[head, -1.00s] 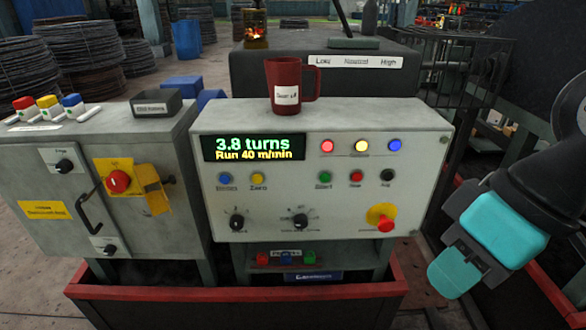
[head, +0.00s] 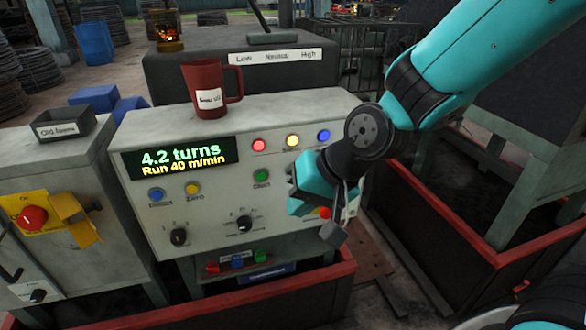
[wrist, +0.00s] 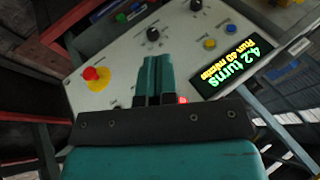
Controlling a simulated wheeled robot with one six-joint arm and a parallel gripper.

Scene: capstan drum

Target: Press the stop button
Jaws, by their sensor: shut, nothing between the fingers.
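The console (head: 215,215) has a pale panel with a lit display (head: 180,157) reading 4.2 turns and Run 40 m/min. My gripper (head: 298,192) is in front of the panel's right half, to the right of the green button (head: 261,176). The small red stop button right of the green one is hidden behind my gripper in the head view. In the wrist view, my closed teal fingers (wrist: 157,64) point at the panel, and I cannot see the stop button there. I cannot tell whether the fingertips touch the panel.
A red mushroom button on a yellow plate (wrist: 96,77) is left of my fingers in the wrist view. Knobs (head: 179,237) sit low on the panel. A red mug (head: 208,85) stands on top. A left cabinet (head: 60,175) stands beside the console. Red-edged troughs (head: 300,285) lie below.

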